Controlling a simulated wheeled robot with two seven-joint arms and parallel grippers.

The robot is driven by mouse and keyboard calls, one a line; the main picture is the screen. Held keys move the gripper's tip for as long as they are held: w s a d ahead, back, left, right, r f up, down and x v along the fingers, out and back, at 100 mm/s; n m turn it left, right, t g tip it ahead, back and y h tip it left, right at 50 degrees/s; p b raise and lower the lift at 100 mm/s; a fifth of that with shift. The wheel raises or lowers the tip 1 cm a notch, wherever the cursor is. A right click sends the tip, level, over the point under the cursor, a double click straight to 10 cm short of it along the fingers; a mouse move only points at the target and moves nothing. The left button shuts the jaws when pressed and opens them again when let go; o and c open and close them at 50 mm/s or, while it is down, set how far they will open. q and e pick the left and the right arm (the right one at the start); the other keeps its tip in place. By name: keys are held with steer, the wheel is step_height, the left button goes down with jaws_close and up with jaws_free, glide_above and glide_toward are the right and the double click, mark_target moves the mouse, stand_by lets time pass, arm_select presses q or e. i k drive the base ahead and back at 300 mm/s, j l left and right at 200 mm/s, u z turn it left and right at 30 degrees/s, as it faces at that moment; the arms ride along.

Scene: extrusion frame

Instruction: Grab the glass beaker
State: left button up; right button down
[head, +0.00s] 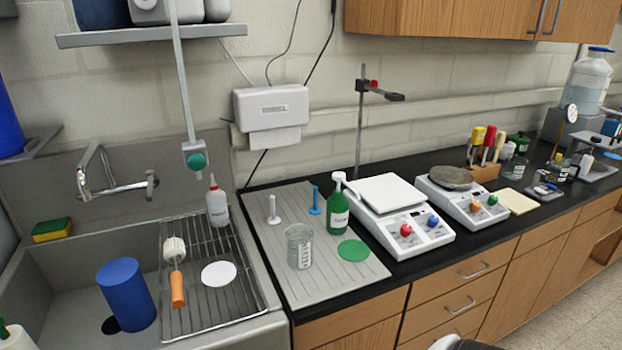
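The clear glass beaker (300,246) stands upright on the grey ribbed drain mat (338,282), right of the sink. Pale markings show on its side. A green disc (353,250) lies to its right, and a green bottle with a white cap (338,208) stands behind and to the right. Neither of my grippers can be made out; only a small white and black part, perhaps mine, shows at the bottom edge.
A wire rack (240,287) over the sink holds a brush (176,270), a white disc (219,273) and a wash bottle (217,205). White and blue pegs stand behind the beaker. Two hotplates (400,228) stand to the right. The mat's front is clear.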

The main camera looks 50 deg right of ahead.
mark_target(299, 238)
steer(key=z, duration=1.5)
